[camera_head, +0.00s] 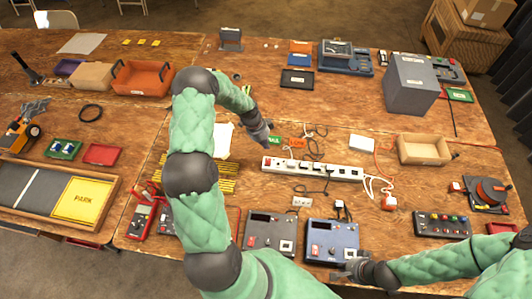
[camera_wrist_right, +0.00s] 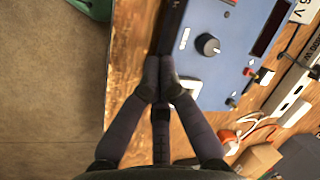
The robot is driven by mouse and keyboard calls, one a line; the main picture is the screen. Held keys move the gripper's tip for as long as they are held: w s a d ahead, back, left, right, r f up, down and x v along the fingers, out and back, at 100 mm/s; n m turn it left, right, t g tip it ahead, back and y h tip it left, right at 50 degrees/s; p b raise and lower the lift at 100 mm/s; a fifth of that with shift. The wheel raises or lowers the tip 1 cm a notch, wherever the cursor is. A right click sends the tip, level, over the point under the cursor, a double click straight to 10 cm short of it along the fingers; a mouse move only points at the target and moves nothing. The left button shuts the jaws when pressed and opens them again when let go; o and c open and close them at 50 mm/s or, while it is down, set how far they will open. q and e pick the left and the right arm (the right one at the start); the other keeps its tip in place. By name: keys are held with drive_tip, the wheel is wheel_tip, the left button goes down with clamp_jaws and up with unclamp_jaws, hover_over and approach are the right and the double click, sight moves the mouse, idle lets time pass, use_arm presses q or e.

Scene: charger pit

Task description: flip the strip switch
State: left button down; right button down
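The white power strip (camera_head: 318,169) lies on the wooden table right of my left gripper, with several sockets along it and dark plugs in some. A small red switch (camera_head: 268,162) shows at its left end. My left gripper (camera_head: 265,138) is above the table just behind that end, pointing down; its fingers are too small to tell open or shut. My right gripper (camera_head: 340,273) is at the front table edge by the blue power unit (camera_head: 331,240). In the right wrist view its fingertips (camera_wrist_right: 160,78) are together with nothing between them, close to the blue unit.
Another dark power unit (camera_head: 270,232) stands left of the blue one. White and orange cables (camera_head: 376,185) lie right of the strip. A wooden tray (camera_head: 424,149) and tall grey box (camera_head: 410,83) stand further right.

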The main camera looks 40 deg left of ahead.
use_arm(q)
drive_tip(key=r, duration=0.1)
drive_tip(key=a+r, duration=0.1)
drive_tip(key=r, duration=0.3)
drive_tip(key=shift+w+a, duration=0.2)
drive_tip(key=shift+a, duration=0.05)
drive_tip(key=shift+s+f, duration=0.1)
